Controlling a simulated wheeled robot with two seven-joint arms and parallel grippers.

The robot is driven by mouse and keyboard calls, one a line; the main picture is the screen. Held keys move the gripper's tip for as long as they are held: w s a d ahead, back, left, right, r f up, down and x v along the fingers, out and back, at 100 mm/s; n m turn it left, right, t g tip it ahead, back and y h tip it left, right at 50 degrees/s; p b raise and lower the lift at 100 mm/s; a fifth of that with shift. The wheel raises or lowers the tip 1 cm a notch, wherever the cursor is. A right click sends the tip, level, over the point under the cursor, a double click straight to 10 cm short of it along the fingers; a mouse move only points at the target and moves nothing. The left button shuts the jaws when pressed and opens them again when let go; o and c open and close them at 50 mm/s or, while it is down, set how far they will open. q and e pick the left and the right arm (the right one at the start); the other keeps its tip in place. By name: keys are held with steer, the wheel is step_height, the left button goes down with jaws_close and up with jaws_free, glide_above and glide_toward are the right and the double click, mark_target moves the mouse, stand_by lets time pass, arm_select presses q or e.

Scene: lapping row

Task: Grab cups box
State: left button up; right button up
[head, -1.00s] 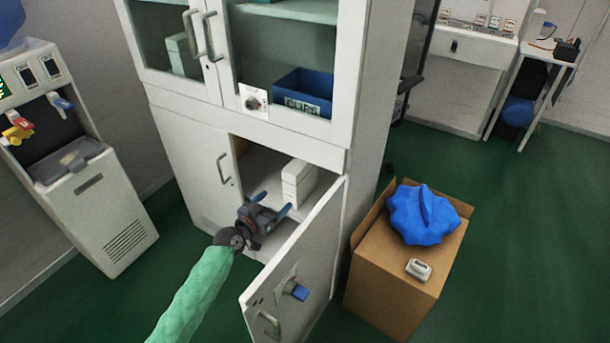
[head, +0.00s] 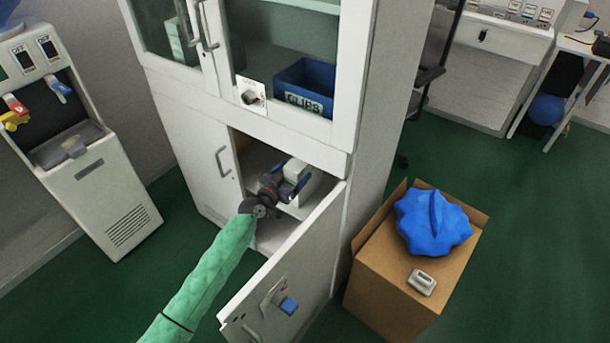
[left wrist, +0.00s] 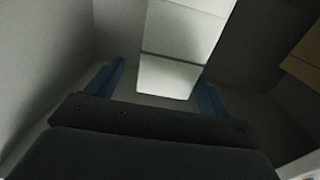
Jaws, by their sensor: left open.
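A white box (head: 297,168), which I take for the cups box, stands inside the open lower compartment of the white cabinet. My left gripper (head: 288,178) is inside the compartment in front of the box and hides part of it. It is open. In the left wrist view the pale box (left wrist: 182,45) lies ahead, with its near end between the two blue fingers (left wrist: 160,88) of my left gripper. Gaps show on both sides, and I cannot tell how deep the box is between the fingers. No label can be read. My right gripper is not in view.
The cabinet door (head: 290,265) stands open to the right of my left arm. A cardboard box (head: 395,290) with a blue lumpy thing (head: 433,222) and a small grey item (head: 421,282) stands further right. A blue clips bin (head: 305,88) is above. A water dispenser (head: 85,160) stands left.

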mark_target(300, 164)
arm_select(q)
steer(key=shift+a+x, duration=0.25)
steer(key=shift+x, duration=2.05)
steer(key=shift+w+f, duration=0.1)
steer(key=shift+w, duration=0.1)
steer(key=c, duration=1.5)
